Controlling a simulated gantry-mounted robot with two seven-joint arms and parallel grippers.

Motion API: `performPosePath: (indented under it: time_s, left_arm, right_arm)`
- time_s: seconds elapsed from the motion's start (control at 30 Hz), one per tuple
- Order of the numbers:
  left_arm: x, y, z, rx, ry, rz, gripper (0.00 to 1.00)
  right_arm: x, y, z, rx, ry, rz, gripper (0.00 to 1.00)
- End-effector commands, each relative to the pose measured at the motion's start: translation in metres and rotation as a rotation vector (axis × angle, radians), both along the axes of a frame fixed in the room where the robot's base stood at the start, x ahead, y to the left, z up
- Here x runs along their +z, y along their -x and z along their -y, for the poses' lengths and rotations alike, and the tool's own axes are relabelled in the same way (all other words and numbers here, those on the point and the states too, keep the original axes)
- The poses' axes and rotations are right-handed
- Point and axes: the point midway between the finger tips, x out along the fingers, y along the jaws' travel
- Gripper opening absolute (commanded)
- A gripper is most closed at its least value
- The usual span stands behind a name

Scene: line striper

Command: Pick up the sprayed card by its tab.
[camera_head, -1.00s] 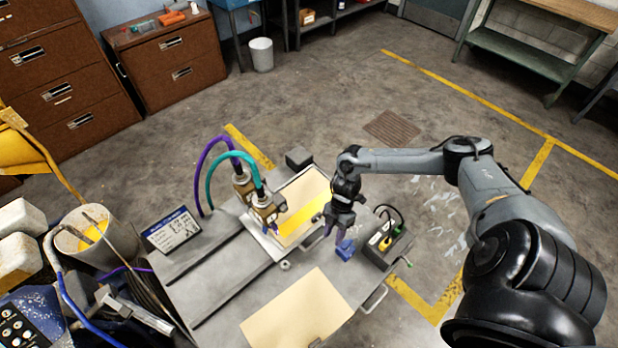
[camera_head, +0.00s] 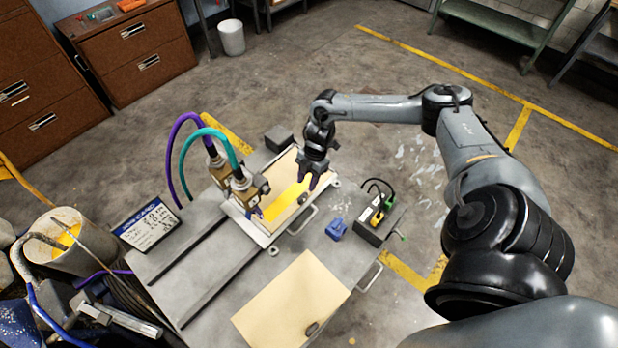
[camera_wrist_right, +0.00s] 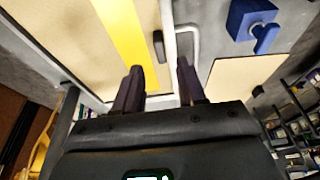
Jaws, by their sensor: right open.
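The sprayed card (camera_head: 280,181) is cream with a bright yellow stripe (camera_head: 288,200). It lies flat in a light metal frame (camera_head: 257,238) on the grey machine table. Its small dark tab (camera_wrist_right: 158,46) shows in the wrist view beside the stripe, near the card's edge. My right gripper (camera_head: 313,182) is above the card's right side, fingers pointing down, open and empty. In the wrist view its two fingers (camera_wrist_right: 159,82) are apart, with the tab ahead of the gap between them, not touched. My left gripper is not in view.
Two spray heads (camera_head: 240,187) with purple and teal hoses stand over the card's left side. A blue block (camera_head: 336,229) and a black box (camera_head: 372,230) sit to the right. A plain card (camera_head: 285,300) lies at the front. A sign (camera_head: 148,224) stands left.

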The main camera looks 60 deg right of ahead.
Motion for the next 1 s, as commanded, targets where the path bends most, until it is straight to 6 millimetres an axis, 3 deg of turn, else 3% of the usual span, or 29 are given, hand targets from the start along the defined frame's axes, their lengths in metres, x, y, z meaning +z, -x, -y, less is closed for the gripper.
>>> performPosePath:
  time_s: [0.03,0.23,0.5,1.0]
  left_arm:
    - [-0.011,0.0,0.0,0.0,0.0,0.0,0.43]
    - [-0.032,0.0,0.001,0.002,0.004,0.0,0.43]
    - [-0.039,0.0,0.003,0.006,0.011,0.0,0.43]
    - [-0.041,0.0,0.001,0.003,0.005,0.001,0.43]
  right_arm:
    - [-0.011,-0.001,-0.002,0.0,-0.001,0.0,0.4]
    - [-0.034,-0.002,-0.009,0.001,-0.001,0.001,0.4]
    - [-0.056,-0.005,-0.017,0.0,-0.001,-0.001,0.4]
    - [-0.065,-0.006,-0.019,0.0,0.0,0.0,0.4]
